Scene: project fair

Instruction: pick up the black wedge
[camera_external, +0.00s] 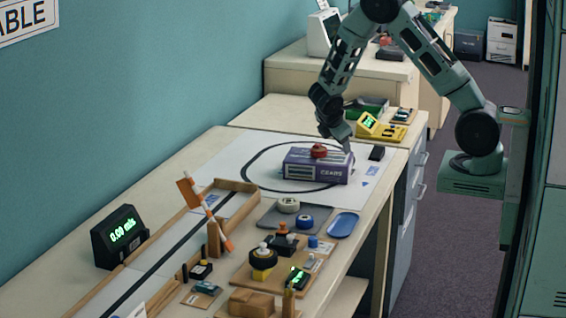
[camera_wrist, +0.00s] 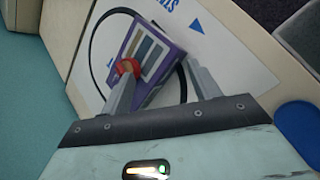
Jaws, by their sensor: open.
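A small black block, which looks like the black wedge (camera_external: 377,153), lies on the white sheet at the right edge of the desk, just right of the purple box. Its exact shape is too small to tell. I cannot make it out in the wrist view. My gripper (camera_external: 346,148) is above the right end of the purple box, left of the black block. In the wrist view my gripper (camera_wrist: 163,88) is open, with its two fingers apart and the purple box beyond them. Nothing is visibly held.
The purple box (camera_external: 316,172) carries a red knob (camera_external: 319,151) and also shows in the wrist view (camera_wrist: 150,58). A yellow device (camera_external: 383,128) stands behind. A blue tray (camera_external: 343,225) and several small parts lie in front. A black speed display (camera_external: 120,237) stands at left.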

